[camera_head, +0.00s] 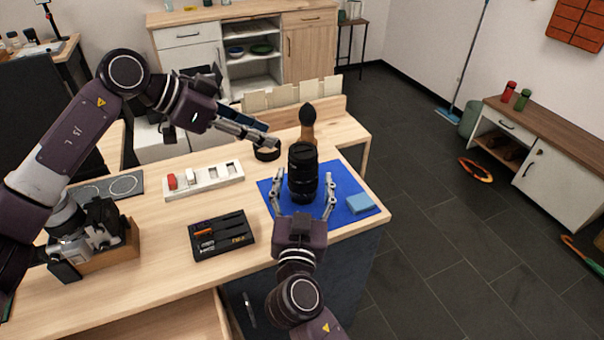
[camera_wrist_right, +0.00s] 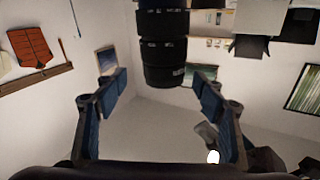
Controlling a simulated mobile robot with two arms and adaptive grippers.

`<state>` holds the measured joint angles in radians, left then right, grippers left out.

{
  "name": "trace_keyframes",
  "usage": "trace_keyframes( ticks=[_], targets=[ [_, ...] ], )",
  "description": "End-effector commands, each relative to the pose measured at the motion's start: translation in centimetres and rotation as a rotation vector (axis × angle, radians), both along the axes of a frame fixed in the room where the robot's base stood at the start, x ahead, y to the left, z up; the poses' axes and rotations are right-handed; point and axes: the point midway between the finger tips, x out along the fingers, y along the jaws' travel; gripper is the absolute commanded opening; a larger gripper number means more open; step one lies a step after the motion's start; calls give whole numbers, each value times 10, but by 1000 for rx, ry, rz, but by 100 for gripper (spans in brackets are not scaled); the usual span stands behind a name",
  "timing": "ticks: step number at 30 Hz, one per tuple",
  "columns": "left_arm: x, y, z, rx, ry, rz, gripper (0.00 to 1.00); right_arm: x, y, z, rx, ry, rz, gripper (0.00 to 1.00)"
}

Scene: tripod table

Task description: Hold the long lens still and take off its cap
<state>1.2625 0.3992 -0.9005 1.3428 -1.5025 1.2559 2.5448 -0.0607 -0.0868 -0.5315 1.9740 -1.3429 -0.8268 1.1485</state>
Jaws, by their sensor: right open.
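The long black lens (camera_head: 303,178) stands upright on a blue mat (camera_head: 352,198) at the table's right end. Its dark upper end (camera_head: 302,150) faces up; I cannot clearly separate a cap from the barrel. My right gripper (camera_head: 303,202) is open, with one finger on each side of the lens, apparently apart from it. In the right wrist view, the lens (camera_wrist_right: 163,48) comes down from the top edge between the spread fingers (camera_wrist_right: 163,95). My left gripper (camera_head: 275,142) is up and left of the lens, over a dark round ring-like piece (camera_head: 267,154); its finger gap is unclear.
A brown-handled dark brush or blower (camera_head: 307,128) stands close behind the lens. A folded blue cloth (camera_head: 360,203) lies on the mat's right side. A black tray (camera_head: 221,236) and a white slotted holder (camera_head: 206,180) are to the left. Bare wood lies between them.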

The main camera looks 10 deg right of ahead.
Motion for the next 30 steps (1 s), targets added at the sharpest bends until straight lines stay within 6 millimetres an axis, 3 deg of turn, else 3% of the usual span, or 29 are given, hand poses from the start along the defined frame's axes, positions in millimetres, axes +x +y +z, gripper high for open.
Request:
trace_keyframes(
  ticks=[1,3,8,21,30],
  targets=[
    [0,0,0,0,0,0,29,17,1,-5,-13,7,18,63],
    [0,0,0,0,0,0,29,32,-1,-13,-40,25,33,63],
    [0,0,0,0,-1,-1,29,51,-6,-23,-75,49,48,63],
    [0,0,0,0,0,0,29,110,-21,-24,-83,52,49,63],
    [0,0,0,0,0,0,29,125,-25,-25,-82,54,49,63]
  ],
)
